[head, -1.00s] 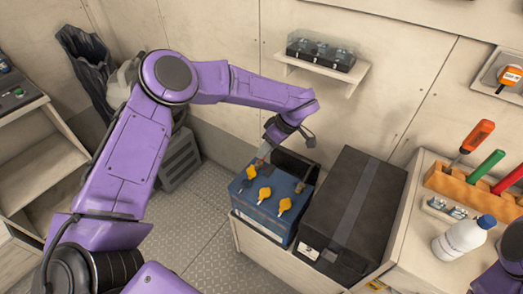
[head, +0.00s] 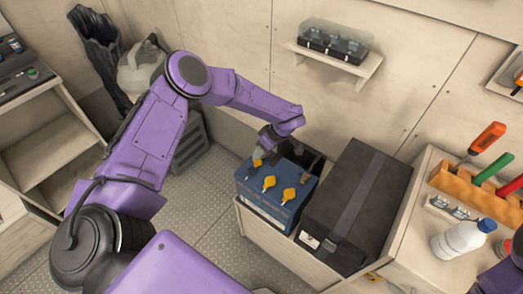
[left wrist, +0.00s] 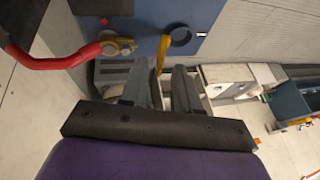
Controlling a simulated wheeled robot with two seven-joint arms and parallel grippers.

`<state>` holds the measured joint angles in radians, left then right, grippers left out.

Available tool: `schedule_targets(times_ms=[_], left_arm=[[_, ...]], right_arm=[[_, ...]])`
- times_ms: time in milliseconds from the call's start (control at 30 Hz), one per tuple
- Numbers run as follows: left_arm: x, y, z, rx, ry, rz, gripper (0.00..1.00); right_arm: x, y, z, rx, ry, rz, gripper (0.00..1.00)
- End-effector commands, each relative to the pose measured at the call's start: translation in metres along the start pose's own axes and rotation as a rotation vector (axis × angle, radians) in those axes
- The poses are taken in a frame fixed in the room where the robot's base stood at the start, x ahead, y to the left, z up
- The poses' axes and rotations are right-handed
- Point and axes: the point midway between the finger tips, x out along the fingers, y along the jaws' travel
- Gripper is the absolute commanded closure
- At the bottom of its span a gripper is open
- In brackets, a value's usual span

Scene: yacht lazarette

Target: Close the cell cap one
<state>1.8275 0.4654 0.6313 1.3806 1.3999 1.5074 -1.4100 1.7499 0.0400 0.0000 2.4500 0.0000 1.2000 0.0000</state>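The blue battery (head: 262,208) sits in a pale box, with three yellow cell caps on its top. The nearest cap to my left gripper (head: 262,150) is the far-left one (head: 257,162); the others are the middle cap (head: 268,183) and the right cap (head: 290,194). In the left wrist view, a yellow cap (left wrist: 163,50) stands raised beside a round cell opening (left wrist: 181,37). My left gripper (left wrist: 165,85) has its fingers apart, with the cap's edge at the gap between them; I cannot tell whether they touch. My right gripper is out of view.
A black strapped box (head: 355,205) stands close right of the battery. A red cable (left wrist: 55,60) ends at a terminal near the cap. A wall shelf (head: 335,65) is above. A white bottle (head: 462,240) and tool rack (head: 475,190) are at right.

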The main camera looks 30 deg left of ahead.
Motion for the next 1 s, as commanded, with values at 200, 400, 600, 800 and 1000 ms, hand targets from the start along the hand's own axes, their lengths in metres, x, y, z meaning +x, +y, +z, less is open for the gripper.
schedule_targets(times_ms=[200,400,600,800,1000], left_arm=[[0.000,0.000,0.000,0.001,0.000,0.000,1.00],[-0.001,0.000,0.000,0.000,0.001,0.003,1.00],[-0.002,-0.004,0.000,-0.014,0.000,0.041,1.00],[-0.002,-0.013,0.001,-0.056,-0.002,0.147,1.00],[0.002,-0.026,0.002,-0.121,-0.003,0.310,1.00]], right_arm=[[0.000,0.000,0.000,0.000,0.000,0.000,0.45],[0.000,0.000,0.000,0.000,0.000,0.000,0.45],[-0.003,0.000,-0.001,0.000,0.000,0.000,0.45],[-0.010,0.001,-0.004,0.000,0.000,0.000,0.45],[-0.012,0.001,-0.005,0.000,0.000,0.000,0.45]])
